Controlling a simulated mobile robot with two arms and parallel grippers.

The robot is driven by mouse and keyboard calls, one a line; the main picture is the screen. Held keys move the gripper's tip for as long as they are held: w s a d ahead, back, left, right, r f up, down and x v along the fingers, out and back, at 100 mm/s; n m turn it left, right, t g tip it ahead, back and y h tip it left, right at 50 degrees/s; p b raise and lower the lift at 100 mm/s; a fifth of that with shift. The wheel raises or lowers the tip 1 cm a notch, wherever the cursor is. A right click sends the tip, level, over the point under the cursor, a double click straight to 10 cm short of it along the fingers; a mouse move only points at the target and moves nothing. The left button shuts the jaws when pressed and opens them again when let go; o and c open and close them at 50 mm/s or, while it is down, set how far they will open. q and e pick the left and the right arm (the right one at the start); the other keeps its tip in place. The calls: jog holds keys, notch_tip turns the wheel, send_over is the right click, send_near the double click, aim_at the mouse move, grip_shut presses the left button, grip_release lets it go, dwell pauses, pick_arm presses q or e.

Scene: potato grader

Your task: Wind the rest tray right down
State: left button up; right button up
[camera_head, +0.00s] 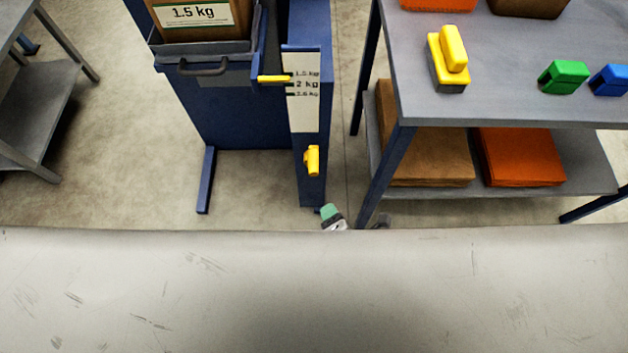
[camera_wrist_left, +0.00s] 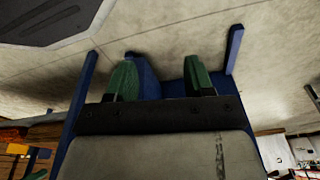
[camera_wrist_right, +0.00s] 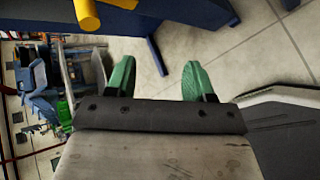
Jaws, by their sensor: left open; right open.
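The rest tray (camera_head: 205,48) is a grey shelf on the front of a blue stand (camera_head: 245,120), bearing a brown sack (camera_head: 205,20) labelled 1.5 kg. A yellow pointer (camera_head: 274,79) sits between the 1.5 kg and 2 kg lines of a white scale (camera_head: 303,110). Below the scale is a yellow crank handle (camera_head: 313,160); a yellow bar in the right wrist view (camera_wrist_right: 87,14) looks like it. My right gripper (camera_head: 333,215) is open and empty, below and apart from the handle; its fingers show in the right wrist view (camera_wrist_right: 158,80). My left gripper (camera_wrist_left: 161,82) is open and empty.
A grey table (camera_head: 500,95) stands right of the stand, with yellow, green and blue clip-like things on it. Its lower shelf (camera_head: 575,185) bears folded brown and orange sacks. Another grey table (camera_head: 45,110) stands at the left. The floor between is clear.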

aim_at(317, 175)
jog(key=w+a+r+n+t+b, duration=0.2)
jog(key=w+r+n+t+b, duration=0.15)
jog(key=r+n, duration=0.2)
jog(key=shift+y, duration=0.3)
jog(key=b+x, duration=0.1)
jog(key=x, duration=0.8)
jog(key=shift+w+a+r, duration=0.1)
jog(key=shift+w+a, duration=0.15)
jog(key=shift+w, duration=0.05)
pick_arm(q)
jog(key=w+r, duration=0.4)
jog(key=r, duration=0.1)
jog(key=shift+d+r+t, duration=0.2)
jog(key=shift+r+t, duration=0.1)
jog(key=shift+r, duration=0.05)
pick_arm(e)
jog(key=shift+w, duration=0.3)
jog(key=shift+c, duration=0.3)
grip_shut()
